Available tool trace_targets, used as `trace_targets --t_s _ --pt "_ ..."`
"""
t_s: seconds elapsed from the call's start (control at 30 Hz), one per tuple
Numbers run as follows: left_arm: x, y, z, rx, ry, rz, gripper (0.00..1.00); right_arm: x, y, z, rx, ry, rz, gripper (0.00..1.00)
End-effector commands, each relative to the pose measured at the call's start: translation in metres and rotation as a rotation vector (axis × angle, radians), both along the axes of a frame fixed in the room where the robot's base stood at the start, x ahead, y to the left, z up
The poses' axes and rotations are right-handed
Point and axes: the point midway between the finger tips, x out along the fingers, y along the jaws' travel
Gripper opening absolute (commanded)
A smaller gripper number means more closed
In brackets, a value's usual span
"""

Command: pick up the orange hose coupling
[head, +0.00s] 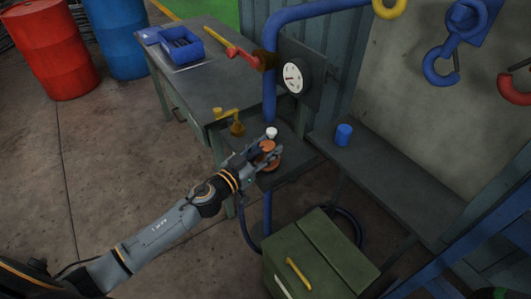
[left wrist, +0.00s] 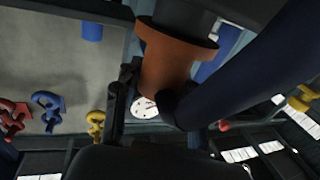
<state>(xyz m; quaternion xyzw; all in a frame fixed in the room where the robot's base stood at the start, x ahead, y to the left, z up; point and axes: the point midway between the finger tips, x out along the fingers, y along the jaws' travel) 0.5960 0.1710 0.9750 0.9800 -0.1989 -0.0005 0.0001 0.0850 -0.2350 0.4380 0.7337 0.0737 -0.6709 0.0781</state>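The orange hose coupling (head: 267,147) is at the small dark shelf beside the blue pipe, with a wider orange flange showing below it. My left gripper (head: 263,152) is at the coupling, its fingers on either side of it. In the left wrist view the coupling (left wrist: 165,68) looks large, with a wide rim and a dark part above. One finger (left wrist: 130,78) lies along its left edge; the other is partly hidden near the dark blue pipe. I cannot tell whether the fingers press on it. My right gripper is not in view.
The blue pipe (head: 270,90) rises close beside the gripper. A white-topped item (head: 271,132) stands just behind the coupling. A green box (head: 318,262) is in front, and a bench with a blue cylinder (head: 343,134) is to the right. A workbench (head: 215,85) is behind.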

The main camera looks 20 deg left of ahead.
Motion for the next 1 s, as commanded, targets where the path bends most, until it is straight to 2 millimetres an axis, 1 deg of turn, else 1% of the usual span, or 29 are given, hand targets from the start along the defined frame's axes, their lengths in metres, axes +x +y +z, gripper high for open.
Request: trace_targets --t_s 0.03,0.1,0.37,0.47,0.57,0.73,0.87,1.0 --pt "0.000 0.000 0.000 0.000 0.000 0.000 0.11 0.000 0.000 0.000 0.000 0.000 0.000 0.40" --pt "0.000 0.000 0.001 0.001 -0.001 0.000 0.00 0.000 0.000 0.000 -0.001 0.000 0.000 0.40" --pt "0.000 0.000 0.002 0.000 -0.002 -0.001 0.00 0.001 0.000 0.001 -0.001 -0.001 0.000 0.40" --pt "0.000 0.000 0.007 0.002 -0.004 -0.002 0.00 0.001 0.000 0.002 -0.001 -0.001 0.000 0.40" --pt "0.000 0.000 0.016 0.002 -0.005 -0.001 0.00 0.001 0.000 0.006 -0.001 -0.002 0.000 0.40" --pt "-0.001 -0.001 0.038 0.002 -0.005 -0.003 0.00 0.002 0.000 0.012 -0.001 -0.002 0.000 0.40" --pt "-0.025 -0.007 0.064 0.000 -0.004 -0.005 0.00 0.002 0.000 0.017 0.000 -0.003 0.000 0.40" --pt "-0.052 -0.015 0.095 0.000 -0.004 -0.007 0.00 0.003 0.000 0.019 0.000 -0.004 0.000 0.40"
